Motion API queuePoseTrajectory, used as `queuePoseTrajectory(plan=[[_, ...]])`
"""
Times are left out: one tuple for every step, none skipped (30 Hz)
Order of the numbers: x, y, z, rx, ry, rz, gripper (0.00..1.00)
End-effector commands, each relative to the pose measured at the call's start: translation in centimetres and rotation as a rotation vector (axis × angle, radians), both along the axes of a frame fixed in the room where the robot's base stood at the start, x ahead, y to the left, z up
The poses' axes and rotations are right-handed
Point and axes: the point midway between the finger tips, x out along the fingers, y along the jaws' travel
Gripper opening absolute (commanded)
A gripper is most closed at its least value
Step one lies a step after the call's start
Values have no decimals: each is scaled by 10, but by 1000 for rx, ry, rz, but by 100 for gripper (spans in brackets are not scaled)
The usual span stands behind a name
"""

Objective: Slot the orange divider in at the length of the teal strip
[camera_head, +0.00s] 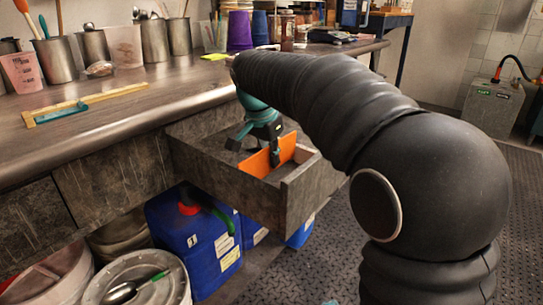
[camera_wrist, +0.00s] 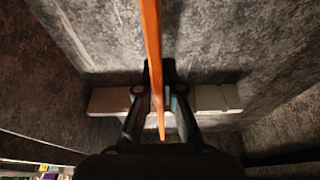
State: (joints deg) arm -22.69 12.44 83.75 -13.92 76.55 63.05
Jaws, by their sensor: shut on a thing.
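The orange divider (camera_head: 262,162) stands on edge inside the open drawer (camera_head: 240,195). My gripper (camera_head: 262,143) is over the drawer and shut on the divider. In the wrist view the divider (camera_wrist: 152,40) shows as a thin orange edge between the two dark fingers (camera_wrist: 158,95). A pale bar (camera_wrist: 215,97) runs crosswise behind the fingers, near the drawer wall. I cannot tell whether the divider sits in a slot. The teal strip (camera_head: 60,113) lies on the counter at left, along a yellowish wooden stick (camera_head: 115,93).
The drawer juts out from under the counter (camera_head: 130,105). Metal cups (camera_head: 92,47) and a purple cup (camera_head: 239,30) stand at the back. Open floor (camera_head: 350,250) lies right of the drawer.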

Motion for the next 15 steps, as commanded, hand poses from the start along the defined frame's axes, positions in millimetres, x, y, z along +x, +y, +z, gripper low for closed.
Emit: queuePoseTrajectory(plan=[[0,0,-2,0,0,0,0],[0,0,-2,0,0,0,0],[0,0,-3,0,0,0,0],[0,0,-4,0,0,0,0],[0,0,-5,0,0,0,0],[0,0,-5,0,0,0,0],[0,0,-6,0,0,0,0],[0,0,-7,0,0,0,0],[0,0,-7,0,0,0,0],[0,0,-8,0,0,0,0],[0,0,-9,0,0,0,0],[0,0,-10,0,0,0,0],[0,0,-10,0,0,0,0],[0,0,-11,0,0,0,0],[0,0,-12,1,-1,0,0]])
